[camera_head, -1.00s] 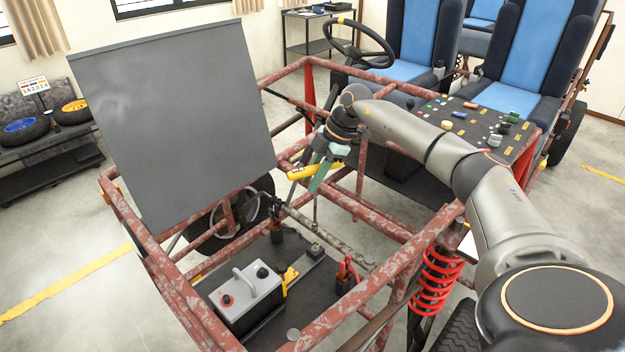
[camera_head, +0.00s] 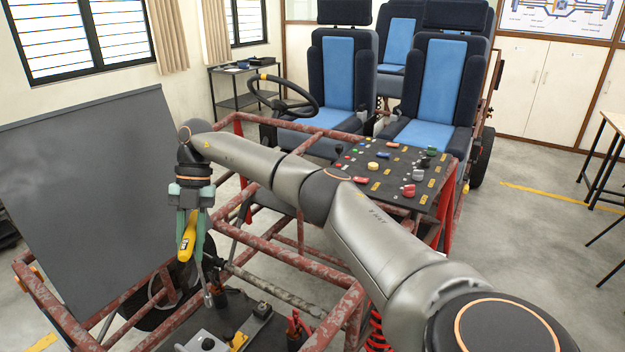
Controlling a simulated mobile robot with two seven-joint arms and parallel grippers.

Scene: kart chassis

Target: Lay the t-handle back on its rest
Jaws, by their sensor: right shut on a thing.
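The t-handle has a yellow grip (camera_head: 187,238) and a thin metal shaft that points down. My right gripper (camera_head: 195,240) is shut on the yellow grip, with its green fingers on either side. It holds the t-handle above the front floor of the chassis, right of the grey panel. The shaft's lower end is near a frame tube; I cannot tell whether they touch. A small yellow piece (camera_head: 239,341) shows low beside the battery; I cannot tell whether it is the rest. My left gripper is out of view.
The grey panel (camera_head: 90,190) stands tilted at left. Rusty red frame tubes (camera_head: 262,248) surround the gripper. A battery (camera_head: 203,343) is partly cut off at the bottom edge. Red-handled tools (camera_head: 297,325) stand nearby. A dark control panel (camera_head: 385,172) lies behind my arm.

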